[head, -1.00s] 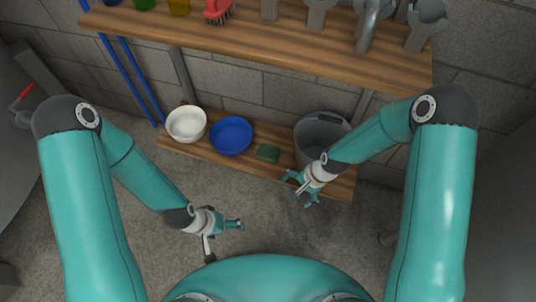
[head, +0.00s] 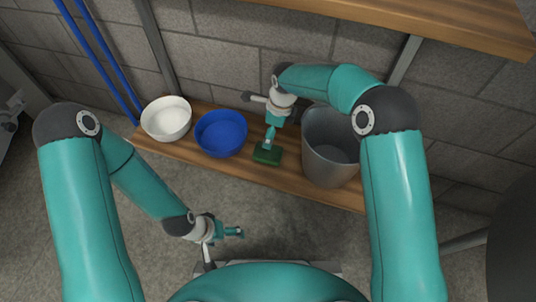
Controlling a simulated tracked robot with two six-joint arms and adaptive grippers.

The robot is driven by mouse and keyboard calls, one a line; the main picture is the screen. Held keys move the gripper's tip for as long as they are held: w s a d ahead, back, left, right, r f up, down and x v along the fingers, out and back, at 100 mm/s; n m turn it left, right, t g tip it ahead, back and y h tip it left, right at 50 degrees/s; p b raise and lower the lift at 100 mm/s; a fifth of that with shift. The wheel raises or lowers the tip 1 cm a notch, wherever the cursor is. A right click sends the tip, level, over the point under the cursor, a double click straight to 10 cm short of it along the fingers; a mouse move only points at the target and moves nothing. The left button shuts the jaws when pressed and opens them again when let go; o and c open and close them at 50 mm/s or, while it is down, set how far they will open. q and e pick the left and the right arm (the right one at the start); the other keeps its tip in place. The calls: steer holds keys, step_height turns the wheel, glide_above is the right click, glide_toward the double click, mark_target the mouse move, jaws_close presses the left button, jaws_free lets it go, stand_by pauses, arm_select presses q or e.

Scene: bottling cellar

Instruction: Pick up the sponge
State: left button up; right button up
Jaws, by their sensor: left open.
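The sponge (head: 267,155) is a small dark green block lying on the lower wooden shelf, between the blue basin and the grey bucket. My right gripper (head: 268,143) points down at the sponge from above, with its fingertips at the sponge's back edge. I cannot tell whether they touch it, or whether the jaws are open or shut. My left gripper (head: 239,232) is open and empty, over the floor in front of the shelf and well away from the sponge.
The blue basin (head: 221,133) stands left of the sponge, and a white basin (head: 166,119) stands farther left. The grey bucket (head: 329,160) stands close on the right. An upper wooden shelf (head: 440,22) overhangs at the top right. Blue poles (head: 100,62) lean at the left.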

mark_target(268, 151)
steer(key=f, duration=0.2)
steer(key=f+b, duration=0.1)
steer(key=f, duration=0.2)
steer(key=a+f+b, duration=0.1)
steer(key=f, duration=0.1)
steer(key=shift+w+f, duration=0.2)
steer(key=shift+f, duration=0.1)
steer(key=f+b, duration=0.1)
steer(key=f, duration=0.1)
steer(key=f+b, duration=0.1)
steer(key=f, duration=0.2)
steer(key=shift+w+a+f, duration=0.1)
steer(key=shift+w+a, duration=0.05)
steer(key=shift+w, duration=0.05)
steer(key=c, duration=0.8)
